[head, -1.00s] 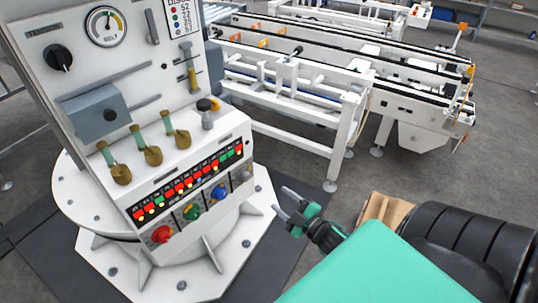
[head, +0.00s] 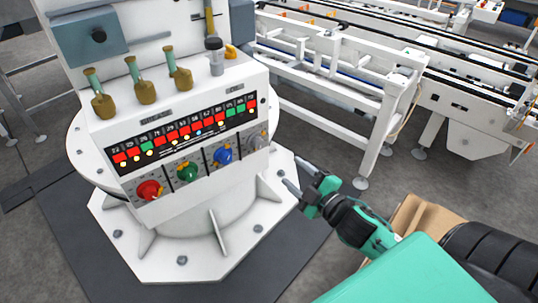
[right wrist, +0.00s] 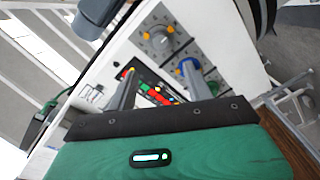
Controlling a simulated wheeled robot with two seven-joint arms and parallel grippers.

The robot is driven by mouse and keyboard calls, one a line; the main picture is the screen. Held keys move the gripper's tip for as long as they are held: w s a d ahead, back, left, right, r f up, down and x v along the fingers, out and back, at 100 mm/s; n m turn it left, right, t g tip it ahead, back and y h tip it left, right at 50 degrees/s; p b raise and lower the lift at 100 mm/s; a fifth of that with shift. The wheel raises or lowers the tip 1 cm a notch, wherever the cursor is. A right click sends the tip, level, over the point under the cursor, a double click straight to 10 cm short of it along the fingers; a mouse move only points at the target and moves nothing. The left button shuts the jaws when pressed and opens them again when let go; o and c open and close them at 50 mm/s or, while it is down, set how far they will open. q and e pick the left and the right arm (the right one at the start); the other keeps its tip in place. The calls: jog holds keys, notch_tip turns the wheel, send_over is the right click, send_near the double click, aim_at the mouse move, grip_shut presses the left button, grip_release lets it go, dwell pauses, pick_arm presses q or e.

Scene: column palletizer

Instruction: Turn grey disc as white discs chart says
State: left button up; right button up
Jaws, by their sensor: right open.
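The grey disc (head: 256,137) is the rightmost of the row of coloured dials on the white panel's lower front. In the right wrist view the grey disc (right wrist: 156,40) shows beyond the fingers, with yellow-orange marks; its exact setting is hard to read. My right gripper (head: 298,176) is open and empty, to the right of and below the grey disc, apart from it. In the right wrist view its two fingers (right wrist: 160,70) are spread. The white discs chart is outside the current views. My left gripper is not in view.
Red (head: 149,190), green (head: 187,171) and blue (head: 222,155) dials sit left of the grey one, below a lit display strip (head: 185,133). Several brass-coloured levers stand above. A white conveyor frame (head: 340,85) is behind; a cardboard box (head: 420,222) is at right.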

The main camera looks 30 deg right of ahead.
aim_at(260, 144)
jog(key=w, duration=0.4)
jog(key=w+a, duration=0.1)
jog(key=w, duration=0.3)
jog(key=w+a, duration=0.1)
jog(key=w, duration=0.3)
jog(key=shift+w+a+b, duration=0.15)
jog(key=shift+b, duration=0.2)
jog(key=shift+w, duration=0.6)
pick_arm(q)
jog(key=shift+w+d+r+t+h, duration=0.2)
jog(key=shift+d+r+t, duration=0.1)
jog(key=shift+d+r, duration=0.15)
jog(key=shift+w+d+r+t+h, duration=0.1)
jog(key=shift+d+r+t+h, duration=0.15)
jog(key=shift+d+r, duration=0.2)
pick_arm(e)
jog(key=shift+a, duration=0.1)
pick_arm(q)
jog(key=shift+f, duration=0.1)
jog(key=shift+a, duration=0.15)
pick_arm(e)
jog(key=c, duration=1)
